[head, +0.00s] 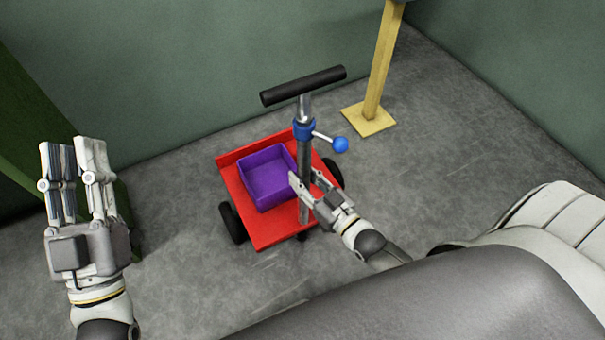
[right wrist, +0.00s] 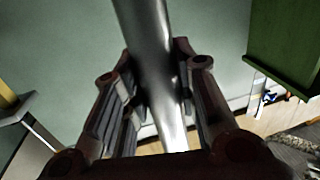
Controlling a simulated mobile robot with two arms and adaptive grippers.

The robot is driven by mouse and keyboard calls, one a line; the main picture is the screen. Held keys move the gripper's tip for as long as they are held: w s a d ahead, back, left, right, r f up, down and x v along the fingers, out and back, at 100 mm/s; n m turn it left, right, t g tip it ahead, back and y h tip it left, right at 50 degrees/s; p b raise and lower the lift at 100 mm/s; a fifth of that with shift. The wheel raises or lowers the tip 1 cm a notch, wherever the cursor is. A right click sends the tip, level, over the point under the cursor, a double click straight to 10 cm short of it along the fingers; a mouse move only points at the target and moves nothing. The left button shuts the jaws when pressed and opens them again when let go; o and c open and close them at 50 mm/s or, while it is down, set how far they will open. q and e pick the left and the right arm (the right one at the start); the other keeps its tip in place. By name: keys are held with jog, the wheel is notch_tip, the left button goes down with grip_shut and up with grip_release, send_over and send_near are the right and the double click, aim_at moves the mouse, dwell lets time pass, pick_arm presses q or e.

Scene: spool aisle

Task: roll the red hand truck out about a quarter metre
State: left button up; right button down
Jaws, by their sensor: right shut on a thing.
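The red hand truck (head: 257,236) stands on the grey floor, with a red flat bed, dark wheels and a metal post (head: 304,153) topped by a black crossbar handle (head: 303,86). A blue collar with a blue ball knob (head: 340,144) sits on the post. My right gripper (head: 305,182) is shut on the post low down, below the collar; the right wrist view shows the shiny post (right wrist: 152,60) between its fingers. My left gripper (head: 75,142) is open and empty, raised at the left, away from the truck.
A purple open bin (head: 268,181) rests on the truck bed. A wooden post on a square foot (head: 368,119) stands behind to the right. A green panel (head: 30,130) is at the left; green-grey walls close off the back. Clear floor lies in front and right.

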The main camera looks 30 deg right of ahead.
jog(key=c, duration=1.1)
grip_release()
jog(key=shift+c, duration=0.2)
jog(key=shift+s, duration=0.1)
jog(key=v, duration=1.1)
jog(key=shift+s, duration=0.4)
jog(key=shift+d, duration=0.15)
